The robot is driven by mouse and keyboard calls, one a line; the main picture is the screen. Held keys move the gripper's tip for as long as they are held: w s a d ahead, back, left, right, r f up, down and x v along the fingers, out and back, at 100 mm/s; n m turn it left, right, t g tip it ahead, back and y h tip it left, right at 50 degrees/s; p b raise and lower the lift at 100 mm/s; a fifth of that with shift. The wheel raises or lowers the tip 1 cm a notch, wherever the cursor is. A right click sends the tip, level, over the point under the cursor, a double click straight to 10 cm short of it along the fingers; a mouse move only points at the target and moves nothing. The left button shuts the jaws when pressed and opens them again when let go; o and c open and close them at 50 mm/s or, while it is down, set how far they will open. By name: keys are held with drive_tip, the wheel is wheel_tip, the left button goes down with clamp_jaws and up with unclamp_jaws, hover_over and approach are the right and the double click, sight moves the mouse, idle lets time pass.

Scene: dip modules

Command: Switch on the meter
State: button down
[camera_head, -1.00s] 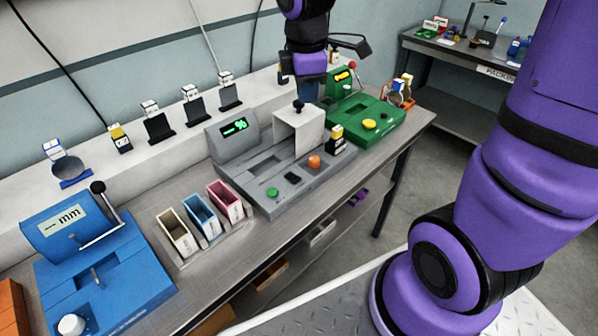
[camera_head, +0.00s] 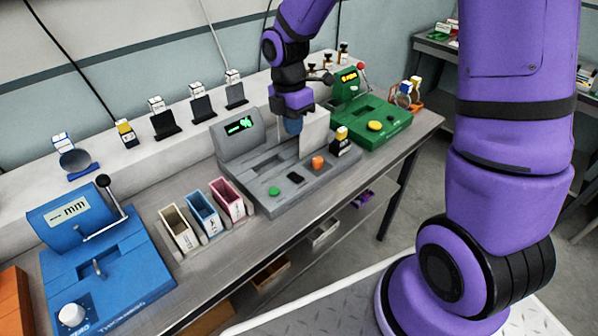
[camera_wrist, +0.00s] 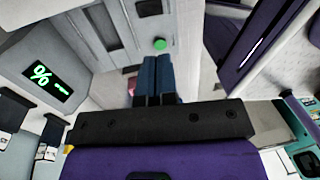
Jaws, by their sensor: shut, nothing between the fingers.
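A grey meter (camera_head: 262,190) stands mid-bench, its dark display (camera_head: 239,125) lit with a green "%" sign; the display also shows in the wrist view (camera_wrist: 45,80). On its front are a green button (camera_head: 274,191), a black part (camera_head: 295,177) and an orange knob (camera_head: 318,162). A blue meter (camera_head: 105,275) with a "mm" display is at left; a green meter (camera_head: 385,122) with a lit display is at right. My gripper (camera_head: 293,126) is shut and empty, above the grey meter by its pale box-shaped hood. In the wrist view the blue fingers (camera_wrist: 153,85) are together, below the green button (camera_wrist: 160,44).
Cream (camera_head: 180,233), blue (camera_head: 203,216) and pink (camera_head: 228,201) bins stand between the blue and grey meters. A black and yellow piece (camera_head: 340,141) stands at the grey meter's right. Several small items on stands line the back ledge. The bench's front edge is clear.

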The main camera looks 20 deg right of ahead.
sight(300, 179)
drive_tip(key=f, duration=0.4)
drive_tip(key=s+f, duration=0.1)
drive_tip(key=f, duration=0.9)
drive_tip(key=shift+s+d, duration=0.3)
